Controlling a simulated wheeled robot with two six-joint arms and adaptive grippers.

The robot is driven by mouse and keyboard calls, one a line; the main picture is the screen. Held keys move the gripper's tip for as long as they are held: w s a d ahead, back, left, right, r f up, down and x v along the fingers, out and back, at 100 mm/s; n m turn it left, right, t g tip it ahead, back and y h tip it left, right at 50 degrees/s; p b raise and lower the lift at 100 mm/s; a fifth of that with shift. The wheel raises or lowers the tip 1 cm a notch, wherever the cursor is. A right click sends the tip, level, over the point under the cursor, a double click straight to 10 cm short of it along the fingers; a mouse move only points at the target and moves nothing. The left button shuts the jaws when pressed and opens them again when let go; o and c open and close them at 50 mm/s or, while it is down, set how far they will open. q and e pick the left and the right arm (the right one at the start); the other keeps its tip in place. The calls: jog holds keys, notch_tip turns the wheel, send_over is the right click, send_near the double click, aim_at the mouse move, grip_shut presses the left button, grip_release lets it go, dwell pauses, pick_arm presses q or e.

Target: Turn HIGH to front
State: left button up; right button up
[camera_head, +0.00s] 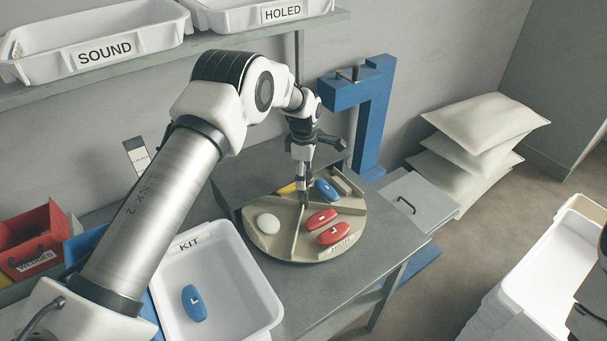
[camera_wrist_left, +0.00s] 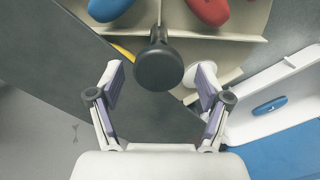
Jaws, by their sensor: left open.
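The carousel (camera_head: 262,241) is a round beige tray with dividers on the grey bench. Its compartments hold two red pieces (camera_head: 327,225), a blue piece (camera_head: 327,190), a white oval piece (camera_head: 268,223) and a yellow piece (camera_head: 287,188). A label (camera_head: 341,246) on its front rim is too small to read. My left gripper (camera_head: 304,186) points down over the carousel's middle. In the left wrist view a black round knob (camera_wrist_left: 158,68) shows between its open fingers (camera_wrist_left: 159,88), with gaps on both sides. My right gripper is not in view.
A white KIT tray (camera_head: 265,318) holding a blue piece (camera_head: 194,303) stands left of the carousel. A blue clamp frame (camera_head: 370,120) rises behind. SOUND (camera_head: 105,52) and HOLED (camera_head: 281,12) bins sit on the shelf above. A red WEDGES bin (camera_head: 33,258) is at left.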

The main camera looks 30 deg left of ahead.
pick_arm(q)
notch_tip(320, 180, up, 12)
jog(key=shift+f, duration=0.2)
dwell(0.4)
